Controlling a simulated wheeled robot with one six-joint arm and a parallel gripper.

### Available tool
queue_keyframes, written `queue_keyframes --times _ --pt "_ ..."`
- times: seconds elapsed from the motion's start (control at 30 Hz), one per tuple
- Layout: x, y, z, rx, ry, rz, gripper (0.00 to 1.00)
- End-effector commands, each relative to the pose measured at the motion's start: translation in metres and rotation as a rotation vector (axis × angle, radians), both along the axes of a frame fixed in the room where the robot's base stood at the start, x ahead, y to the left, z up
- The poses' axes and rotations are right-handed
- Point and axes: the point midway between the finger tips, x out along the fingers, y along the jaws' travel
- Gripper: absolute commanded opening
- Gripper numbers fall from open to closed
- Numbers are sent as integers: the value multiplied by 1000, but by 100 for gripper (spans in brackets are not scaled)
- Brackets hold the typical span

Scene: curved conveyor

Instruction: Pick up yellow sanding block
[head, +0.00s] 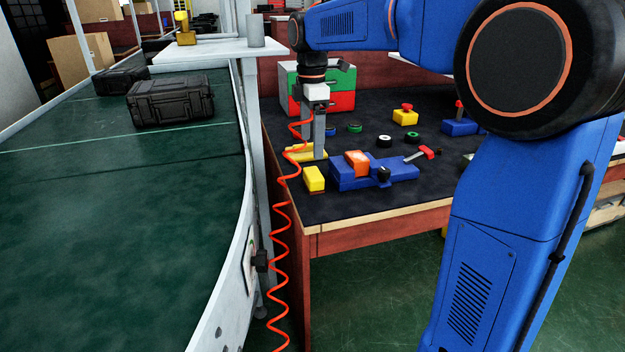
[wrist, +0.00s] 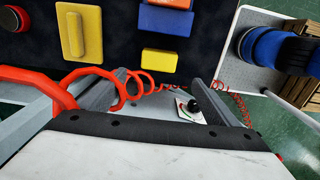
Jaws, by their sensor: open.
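A small yellow block (head: 314,177) with a darker underside lies on the dark bench top, near its left front edge. In the wrist view a yellow block (wrist: 160,61) lies just beyond the fingertips, apart from them. A second, flatter yellow piece with a raised ridge (head: 296,153) lies behind my gripper and is partly hidden by it; it also shows in the wrist view (wrist: 72,35). My gripper (head: 312,150) points down over the bench, open and empty. Its fingers stand wide apart in the wrist view (wrist: 157,85).
A blue vise (head: 400,170) with an orange block (head: 357,162) on it stands right of the small block. A red, green and white box (head: 340,92) is behind. The conveyor (head: 110,210) runs along the left. A red coiled hose (head: 279,240) hangs by the bench.

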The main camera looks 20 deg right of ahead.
Motion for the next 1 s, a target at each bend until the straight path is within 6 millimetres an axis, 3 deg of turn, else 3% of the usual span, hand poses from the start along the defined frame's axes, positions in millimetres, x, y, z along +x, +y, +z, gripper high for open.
queue_keyframes --times 0.3,0.67,1.0 --pt "-1 -1 -47 0 3 0 84" --pt "1 -2 -74 0 2 -1 84" --pt "3 -6 -114 0 2 -1 84"
